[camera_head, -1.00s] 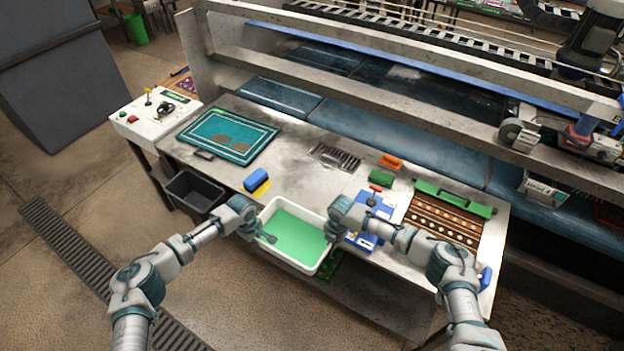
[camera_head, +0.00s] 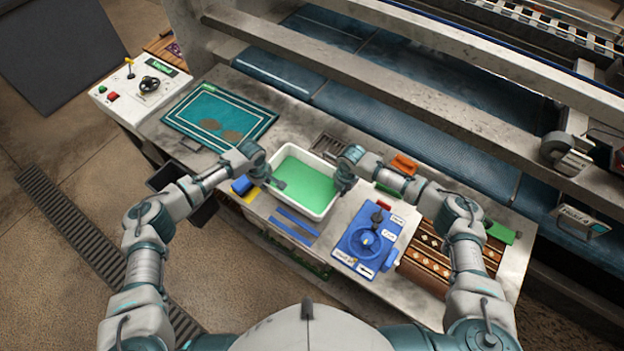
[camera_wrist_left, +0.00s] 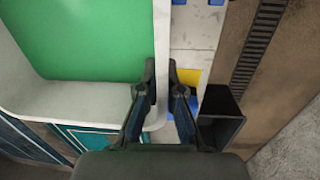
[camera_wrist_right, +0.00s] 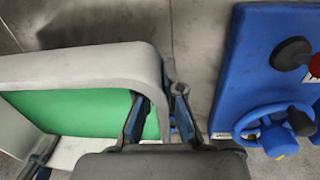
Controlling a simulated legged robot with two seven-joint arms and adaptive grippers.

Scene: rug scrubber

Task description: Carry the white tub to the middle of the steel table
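The white tub (camera_head: 300,209), with a flat green surface inside (camera_head: 305,184), is level over the middle of the steel table (camera_head: 290,110), just in front of the drain grate. My left gripper (camera_head: 268,180) holds its left wall; in the left wrist view the fingers (camera_wrist_left: 161,70) pinch the rim. My right gripper (camera_head: 342,181) is at the opposite wall; in the right wrist view its fingers (camera_wrist_right: 160,90) close on the rim. I cannot tell whether the tub's base touches the table.
A blue tray with a wheel (camera_head: 350,250) lies to the right of the tub, beside a brown patterned rug (camera_head: 425,262). Blue strips (camera_head: 297,222) lie in front. A blue block (camera_head: 241,186) and black bin (camera_head: 168,175) are left. A teal mat (camera_head: 215,112) lies further back.

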